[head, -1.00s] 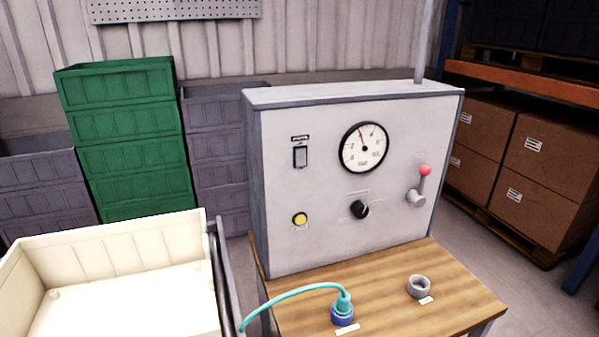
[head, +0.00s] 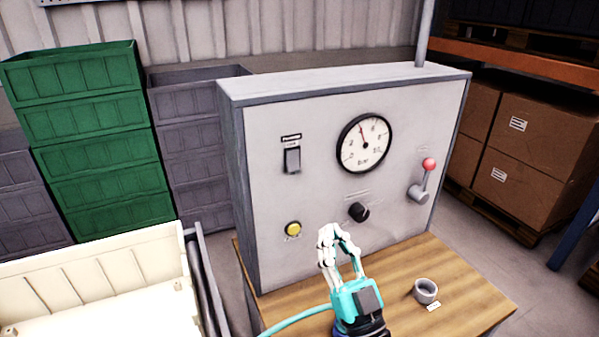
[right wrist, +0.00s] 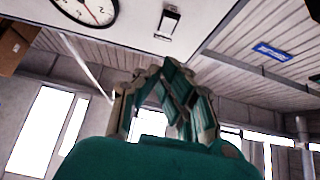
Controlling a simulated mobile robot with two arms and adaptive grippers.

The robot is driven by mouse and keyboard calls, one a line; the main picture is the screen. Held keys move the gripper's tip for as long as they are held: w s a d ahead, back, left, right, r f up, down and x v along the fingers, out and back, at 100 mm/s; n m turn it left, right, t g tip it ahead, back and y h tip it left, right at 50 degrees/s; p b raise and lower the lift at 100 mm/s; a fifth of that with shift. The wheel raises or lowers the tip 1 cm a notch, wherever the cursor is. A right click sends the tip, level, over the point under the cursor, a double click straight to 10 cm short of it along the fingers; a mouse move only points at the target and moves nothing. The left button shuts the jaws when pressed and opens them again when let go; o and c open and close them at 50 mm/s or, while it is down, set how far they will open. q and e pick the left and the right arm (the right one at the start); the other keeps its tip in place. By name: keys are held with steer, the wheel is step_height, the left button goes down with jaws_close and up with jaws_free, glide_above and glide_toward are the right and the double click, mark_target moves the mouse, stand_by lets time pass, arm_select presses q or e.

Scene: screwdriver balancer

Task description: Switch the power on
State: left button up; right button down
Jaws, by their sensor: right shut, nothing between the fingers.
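The power switch (head: 292,160) is a dark upright rocker below a small label, on the upper left of the grey panel box (head: 262,200). It also shows at the top of the right wrist view (right wrist: 168,22). I cannot tell its on or off position. My right gripper (head: 333,236) is shut and empty, fingers pointing up. In the head view it is below and right of the switch, apart from it, in front of the panel's lower part. In the right wrist view the gripper (right wrist: 165,75) is also below the switch. My left gripper is not in view.
The panel also carries a gauge (head: 364,144), a yellow button (head: 293,229), a black knob (head: 358,212) and a red-tipped lever (head: 429,165). A grey ring (head: 426,291) stands on the wooden table (head: 470,290). A teal hose (head: 295,320) runs behind my gripper. A cream bin (head: 130,270) is at left.

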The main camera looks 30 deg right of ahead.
steer(key=p, duration=0.4)
glide_toward(296, 154)
step_height(296, 154, up, 4)
steer(key=w, duration=0.2)
steer(key=w+p, duration=0.1)
steer(key=w, duration=0.1)
steer(key=shift+f, duration=0.35)
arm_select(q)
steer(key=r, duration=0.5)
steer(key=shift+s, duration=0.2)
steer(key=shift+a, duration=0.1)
